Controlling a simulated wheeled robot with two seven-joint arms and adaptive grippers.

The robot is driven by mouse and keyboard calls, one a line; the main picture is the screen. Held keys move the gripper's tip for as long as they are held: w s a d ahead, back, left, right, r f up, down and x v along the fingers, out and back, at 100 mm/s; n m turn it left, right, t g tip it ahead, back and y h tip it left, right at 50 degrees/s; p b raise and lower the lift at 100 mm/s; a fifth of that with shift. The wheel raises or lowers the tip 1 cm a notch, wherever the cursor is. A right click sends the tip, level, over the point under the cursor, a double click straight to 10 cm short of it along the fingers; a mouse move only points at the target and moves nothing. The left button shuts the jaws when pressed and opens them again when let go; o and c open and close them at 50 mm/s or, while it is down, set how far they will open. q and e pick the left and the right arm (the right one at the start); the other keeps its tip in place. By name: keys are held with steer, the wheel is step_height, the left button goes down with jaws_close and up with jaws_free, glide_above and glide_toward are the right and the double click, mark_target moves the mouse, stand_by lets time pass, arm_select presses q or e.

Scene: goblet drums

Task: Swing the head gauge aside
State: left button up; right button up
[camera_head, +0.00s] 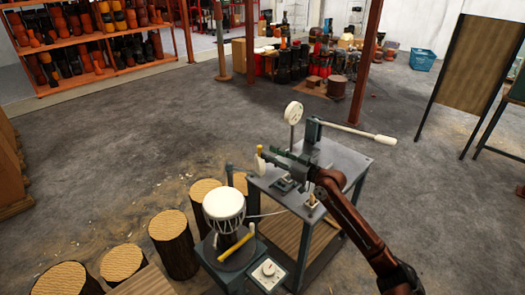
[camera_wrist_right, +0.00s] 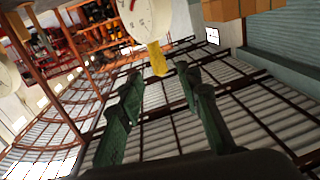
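The head gauge appears to be the white round dial (camera_head: 258,163) with a yellow tab (camera_head: 260,149), at the left edge of the metal table in the head view. In the right wrist view the white dial (camera_wrist_right: 143,14) shows a needle, and its yellow tab (camera_wrist_right: 156,58) hangs in line with the gap between my fingertips. My right gripper (camera_head: 272,158) has green fingers that stand apart, close to the tab. In the wrist view the right gripper (camera_wrist_right: 160,75) is open, with nothing visibly clamped. My left gripper is out of view.
A second dial (camera_head: 293,112) stands upright behind, beside a lever with a white handle (camera_head: 357,132). The metal table (camera_head: 345,163) lies under my right arm. A white-headed goblet drum (camera_head: 223,205) stands left, near wooden stumps (camera_head: 173,245). Open floor (camera_head: 150,125) lies beyond.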

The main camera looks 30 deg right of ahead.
steer(key=v, duration=0.6)
stand_by(0.4)
